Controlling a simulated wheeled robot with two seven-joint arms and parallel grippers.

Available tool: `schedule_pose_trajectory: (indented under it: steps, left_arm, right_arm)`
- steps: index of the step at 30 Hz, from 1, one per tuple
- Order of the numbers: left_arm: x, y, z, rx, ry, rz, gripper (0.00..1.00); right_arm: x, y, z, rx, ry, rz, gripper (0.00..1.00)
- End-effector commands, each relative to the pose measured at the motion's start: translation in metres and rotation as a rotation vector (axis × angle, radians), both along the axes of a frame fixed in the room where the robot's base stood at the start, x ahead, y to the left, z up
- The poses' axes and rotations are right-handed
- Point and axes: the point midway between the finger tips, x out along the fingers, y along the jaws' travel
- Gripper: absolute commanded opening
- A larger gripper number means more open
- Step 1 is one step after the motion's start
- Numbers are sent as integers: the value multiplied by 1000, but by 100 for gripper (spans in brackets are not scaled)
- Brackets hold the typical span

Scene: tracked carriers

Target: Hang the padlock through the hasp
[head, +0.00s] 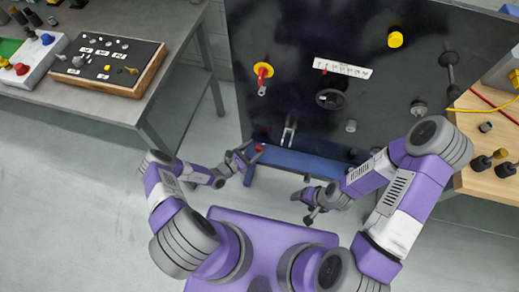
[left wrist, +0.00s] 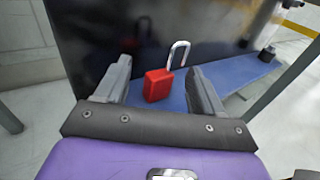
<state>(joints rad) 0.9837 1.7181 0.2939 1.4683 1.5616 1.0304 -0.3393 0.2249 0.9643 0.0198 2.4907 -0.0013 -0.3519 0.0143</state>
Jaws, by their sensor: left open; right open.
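The red padlock (left wrist: 158,85) with a silver shackle stands on the blue ledge (left wrist: 238,75), its shackle up and seemingly open on one side. In the left wrist view it lies between and beyond the spread fingers of my left gripper (left wrist: 160,88), which is open. In the head view the padlock (head: 259,148) is a small red spot just beyond my left gripper (head: 242,160). A silver loop-like fitting (head: 289,130) low on the black panel may be the hasp, but I cannot tell. My right gripper (head: 309,204) is open and empty, before the ledge.
The black panel (head: 290,40) carries a red handle on a yellow disc (head: 263,71), a white label strip (head: 342,68), a dark ring (head: 330,98) and several knobs. A grey bench (head: 100,105) stands left, a wooden table (head: 495,185) right. The floor between is clear.

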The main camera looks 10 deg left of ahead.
Motion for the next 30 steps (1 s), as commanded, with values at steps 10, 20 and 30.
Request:
schedule_pose_trajectory:
  steps: [10, 20, 30]
  left_arm:
    - [10, -7, 0, 1, -1, -1, 68]
    - [10, -7, 0, 1, -1, -1, 21]
    - [10, -7, 4, 1, -1, -1, 10]
  right_arm:
    - [0, 0, -3, 0, 0, 0, 74]
    - [0, 0, -3, 0, 0, 0, 74]
    - [0, 0, -1, 0, 0, 0, 74]
